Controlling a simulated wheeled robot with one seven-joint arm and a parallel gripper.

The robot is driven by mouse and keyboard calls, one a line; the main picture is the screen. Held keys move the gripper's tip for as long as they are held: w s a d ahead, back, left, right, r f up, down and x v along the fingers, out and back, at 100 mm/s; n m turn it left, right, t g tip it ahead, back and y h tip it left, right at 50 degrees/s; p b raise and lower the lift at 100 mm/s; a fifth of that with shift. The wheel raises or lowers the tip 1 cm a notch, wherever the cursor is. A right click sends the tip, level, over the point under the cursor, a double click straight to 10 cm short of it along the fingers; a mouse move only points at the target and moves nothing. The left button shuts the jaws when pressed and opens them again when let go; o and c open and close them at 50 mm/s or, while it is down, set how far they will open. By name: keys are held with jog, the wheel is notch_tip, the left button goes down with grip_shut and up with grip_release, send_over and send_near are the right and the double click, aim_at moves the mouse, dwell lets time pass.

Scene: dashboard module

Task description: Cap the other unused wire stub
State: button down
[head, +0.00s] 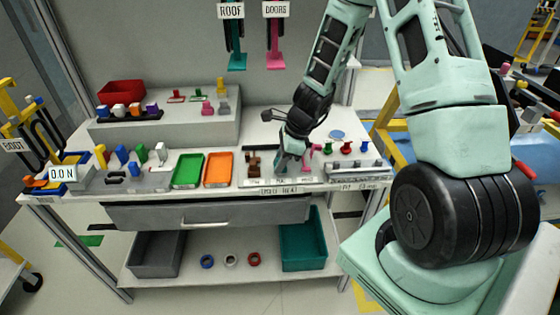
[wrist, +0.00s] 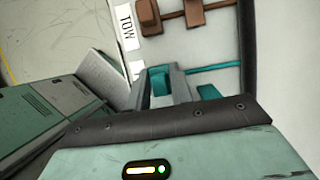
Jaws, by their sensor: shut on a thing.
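In the wrist view my gripper (wrist: 163,86) points down at a light panel and is shut on a small teal block (wrist: 159,79), which looks like a cap. A teal wire (wrist: 213,67) runs along the panel to the right from beside the fingers. Whether the block sits on that wire's end is hidden by the fingers. Above it, a brown block (wrist: 149,15) and a second brown piece lie in line on a brown wire (wrist: 174,15). In the head view my gripper (head: 290,160) is low over the panel (head: 262,182), between the brown pieces (head: 253,160) and a pink piece (head: 308,163).
A green tray (head: 188,170) and an orange tray (head: 218,170) lie left of the panel. Small red and green parts (head: 347,148) stand to its right. A grey raised shelf (head: 165,130) stands behind. In the wrist view another teal piece (wrist: 209,92) shows right of the fingers.

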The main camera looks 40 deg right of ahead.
jog(key=shift+f+b, duration=0.3)
jog(key=shift+f, duration=0.05)
jog(key=c, duration=1.1)
grip_release()
jog(key=shift+c, duration=0.2)
jog(key=p+v, duration=0.3)
jog(key=v, duration=1.4)
jog(key=shift+r, duration=0.25)
